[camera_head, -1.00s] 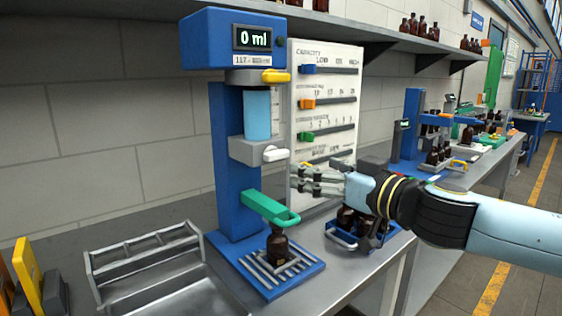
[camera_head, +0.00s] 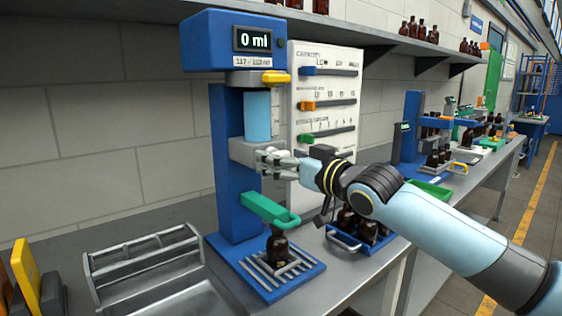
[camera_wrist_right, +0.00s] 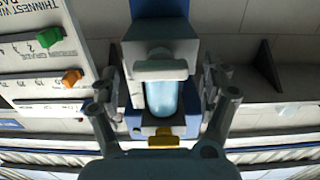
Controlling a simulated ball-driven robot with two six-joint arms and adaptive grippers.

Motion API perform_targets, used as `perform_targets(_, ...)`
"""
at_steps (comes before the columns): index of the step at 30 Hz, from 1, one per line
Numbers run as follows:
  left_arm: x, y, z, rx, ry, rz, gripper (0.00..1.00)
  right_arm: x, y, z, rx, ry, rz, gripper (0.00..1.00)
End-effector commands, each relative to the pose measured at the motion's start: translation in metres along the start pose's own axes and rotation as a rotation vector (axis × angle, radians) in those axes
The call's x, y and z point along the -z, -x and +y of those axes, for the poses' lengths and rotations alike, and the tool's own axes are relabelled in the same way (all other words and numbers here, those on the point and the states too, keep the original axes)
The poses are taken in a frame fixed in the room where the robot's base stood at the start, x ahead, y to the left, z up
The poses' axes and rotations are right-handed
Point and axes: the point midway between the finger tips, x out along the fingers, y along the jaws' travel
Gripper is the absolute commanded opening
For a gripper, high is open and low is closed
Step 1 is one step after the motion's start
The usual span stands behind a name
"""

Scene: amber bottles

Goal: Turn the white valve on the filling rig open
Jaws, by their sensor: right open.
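The blue filling rig (camera_head: 228,140) stands on the bench, and its display reads 0 ml. The white valve (camera_wrist_right: 160,70) sits on the grey block below the light-blue cylinder (camera_head: 257,116). In the head view my right gripper (camera_head: 275,160) is at the front of that block and mostly hides the valve. In the right wrist view the valve lies between the spread fingers of my open gripper (camera_wrist_right: 160,82), with gaps on both sides. I cannot tell the exact reach of the fingertips past it. My left gripper is not in view.
A yellow lever (camera_head: 276,78) is above the cylinder, and a green handle (camera_head: 270,209) is below the gripper. An amber bottle (camera_head: 278,246) stands on the rig's base. The slider panel (camera_head: 325,60) is behind. A blue crate (camera_head: 345,246) with bottles stands right.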

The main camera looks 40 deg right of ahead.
Motion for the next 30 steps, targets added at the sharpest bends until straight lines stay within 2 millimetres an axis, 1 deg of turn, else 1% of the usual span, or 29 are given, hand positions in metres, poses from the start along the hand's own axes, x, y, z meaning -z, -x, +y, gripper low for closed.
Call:
perform_targets(4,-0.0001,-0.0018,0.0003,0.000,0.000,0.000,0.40,0.0004,-0.0075,-0.0006,0.002,0.000,0.001,0.81)
perform_targets(12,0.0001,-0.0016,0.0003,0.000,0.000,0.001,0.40,0.0006,-0.0084,-0.0007,0.002,0.001,0.000,0.81)
perform_targets(25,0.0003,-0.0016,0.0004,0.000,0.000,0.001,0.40,0.0004,-0.0081,-0.0006,0.002,0.001,0.000,0.25)
perform_targets(30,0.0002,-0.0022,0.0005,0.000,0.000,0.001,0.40,0.0002,-0.0081,-0.0006,0.002,0.008,0.000,0.24)
